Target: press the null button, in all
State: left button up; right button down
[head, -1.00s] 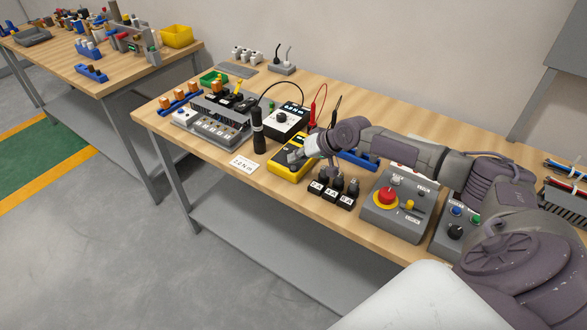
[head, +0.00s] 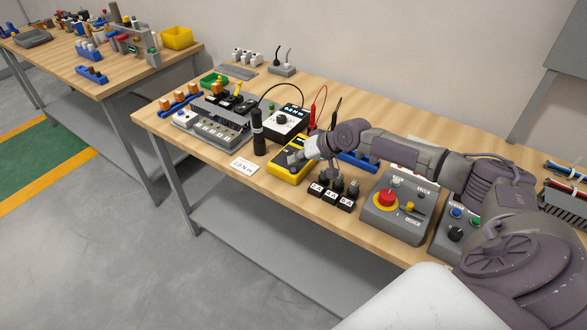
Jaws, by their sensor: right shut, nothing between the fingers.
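A yellow-and-black handheld meter (head: 289,172) lies on the workbench (head: 225,188). My right gripper (head: 297,157) is shut and empty, low over the meter's upper part. Its fingers hide part of the meter's face; I cannot tell whether they touch it. Behind it stands a black-and-white instrument (head: 287,121) with a dial and a small lit display. A black cylindrical tool (head: 258,133) stands upright beside it, with a cable. No button's label reads clearly as null at this size. My left gripper is not in view.
A small card (head: 244,166) lies left of the meter. Black labelled weights or blocks (head: 332,197) stand in front of my wrist. A grey box with a red button (head: 385,198) is to the right. Red and black probes (head: 319,108) stand behind.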

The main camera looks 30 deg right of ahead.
aim_at(295, 169)
jog(key=shift+f, duration=0.45)
jog(key=shift+f+b, duration=0.45)
jog(key=shift+f, duration=0.1)
dwell(0.9)
jog(key=shift+r, duration=0.15)
jog(key=shift+r+p, duration=0.8)
jog(key=shift+p, duration=0.1)
notch_tip(295, 169, up, 5)
jog(key=p, duration=0.4)
jog(key=shift+r+p, duration=0.1)
jog(key=shift+p, duration=0.25)
